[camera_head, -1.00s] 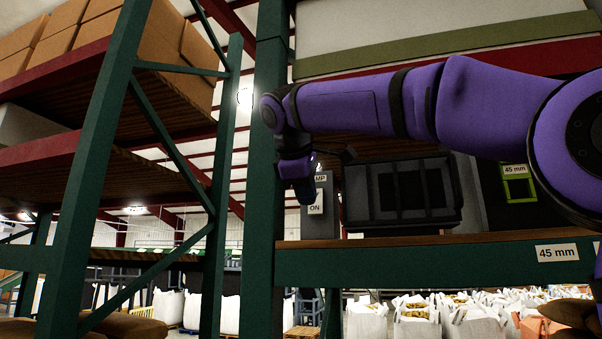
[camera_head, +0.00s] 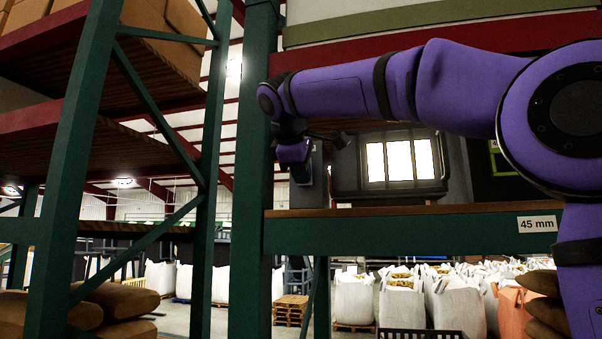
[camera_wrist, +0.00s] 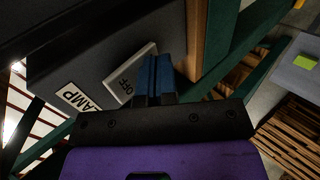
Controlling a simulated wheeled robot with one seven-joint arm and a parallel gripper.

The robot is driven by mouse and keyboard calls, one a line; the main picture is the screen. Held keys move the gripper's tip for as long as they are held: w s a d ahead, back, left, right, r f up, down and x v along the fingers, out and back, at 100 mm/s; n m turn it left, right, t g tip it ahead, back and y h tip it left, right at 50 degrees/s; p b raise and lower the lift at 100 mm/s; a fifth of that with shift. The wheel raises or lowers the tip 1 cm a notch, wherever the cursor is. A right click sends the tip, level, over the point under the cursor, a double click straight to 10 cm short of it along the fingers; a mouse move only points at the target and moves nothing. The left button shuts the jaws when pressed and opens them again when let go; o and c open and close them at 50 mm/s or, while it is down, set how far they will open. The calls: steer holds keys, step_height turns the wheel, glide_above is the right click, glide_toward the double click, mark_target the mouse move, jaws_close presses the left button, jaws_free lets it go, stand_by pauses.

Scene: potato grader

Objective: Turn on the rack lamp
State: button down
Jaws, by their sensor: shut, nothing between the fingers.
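The rack lamp (camera_head: 398,161) stands on the rack shelf, and its panels glow bright white. Its dark switch box (camera_wrist: 95,65) carries a "LAMP" label (camera_wrist: 78,97) in the wrist view. A white rocker (camera_wrist: 130,75) on the box shows the word "OFF". My gripper (camera_wrist: 154,72) is shut, with its blue fingertips together beside the rocker; I cannot tell whether they touch it.
A green rack upright (camera_head: 254,190) stands just left of my gripper. The shelf beam (camera_head: 400,232) with a "45 mm" label runs below. White bulk bags (camera_head: 352,297) and a pallet (camera_head: 290,309) are on the floor behind the rack.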

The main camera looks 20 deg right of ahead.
steer(key=shift+r, duration=0.15)
steer(key=shift+r, duration=0.65)
steer(key=shift+s+a, duration=0.1)
